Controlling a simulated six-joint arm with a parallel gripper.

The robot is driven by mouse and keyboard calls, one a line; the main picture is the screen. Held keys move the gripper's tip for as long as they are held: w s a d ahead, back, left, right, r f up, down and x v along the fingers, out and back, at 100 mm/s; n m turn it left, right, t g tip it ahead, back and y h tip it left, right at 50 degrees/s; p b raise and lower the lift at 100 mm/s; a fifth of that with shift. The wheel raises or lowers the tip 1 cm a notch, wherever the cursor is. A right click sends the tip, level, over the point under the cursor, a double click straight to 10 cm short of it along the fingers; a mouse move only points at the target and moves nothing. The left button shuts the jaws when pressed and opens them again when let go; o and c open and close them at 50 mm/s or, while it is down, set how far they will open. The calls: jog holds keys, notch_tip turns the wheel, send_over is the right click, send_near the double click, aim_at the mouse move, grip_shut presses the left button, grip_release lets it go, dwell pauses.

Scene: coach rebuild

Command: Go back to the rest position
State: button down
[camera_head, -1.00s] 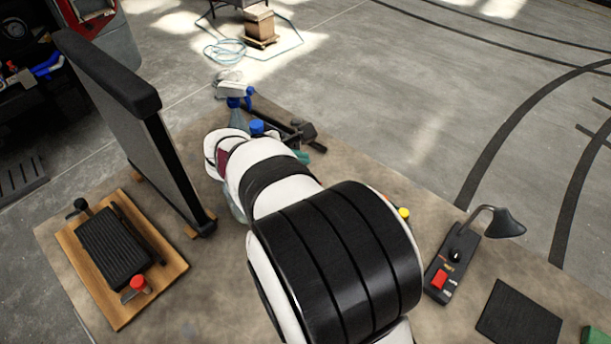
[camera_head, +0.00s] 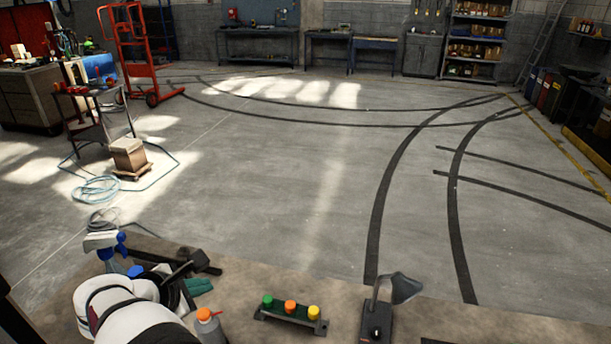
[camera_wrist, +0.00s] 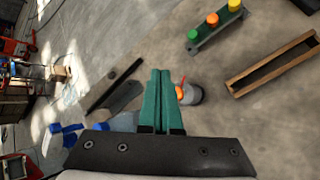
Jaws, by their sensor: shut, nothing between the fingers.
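My gripper (camera_wrist: 158,74) shows in the wrist view with its two teal fingers together and nothing between them. In the head view its teal fingertips (camera_head: 198,287) stick out past my white arm at the lower left, over the bench (camera_head: 255,270). The fingers point over the bare bench top in the wrist view. A bottle with an orange cap (camera_wrist: 192,95) stands just right of the fingers there; it also shows in the head view (camera_head: 209,328). I cannot tell the height of the gripper over the bench.
A rail with green, orange and yellow knobs (camera_head: 290,315) and a lamp box (camera_head: 377,322) are on the bench. A spray bottle (camera_head: 105,246) and a dark tool (camera_head: 197,262) are near my gripper. A wooden tray (camera_wrist: 275,62) is at the right in the wrist view. The floor beyond is open.

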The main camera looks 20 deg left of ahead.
jog(key=d+r+m+g+h, duration=0.1)
jog(key=d+m+g+h, duration=0.1)
jog(key=d+m, duration=0.8)
jog(key=d+r+m+g+h, duration=0.1)
jog(key=d+r+m+g, duration=0.2)
jog(key=d, duration=1.3)
jog(key=s+d+f+m+g+y, duration=0.1)
jog(key=s+d+f+m+g, duration=0.15)
jog(key=s+d+m, duration=0.8)
jog(key=s+f+m+g+y, duration=0.1)
jog(key=s+m+y, duration=0.2)
jog(key=s+m, duration=0.6)
jog(key=shift+s+a, duration=0.15)
jog(key=shift+a, duration=0.15)
jog(key=shift+g, duration=0.25)
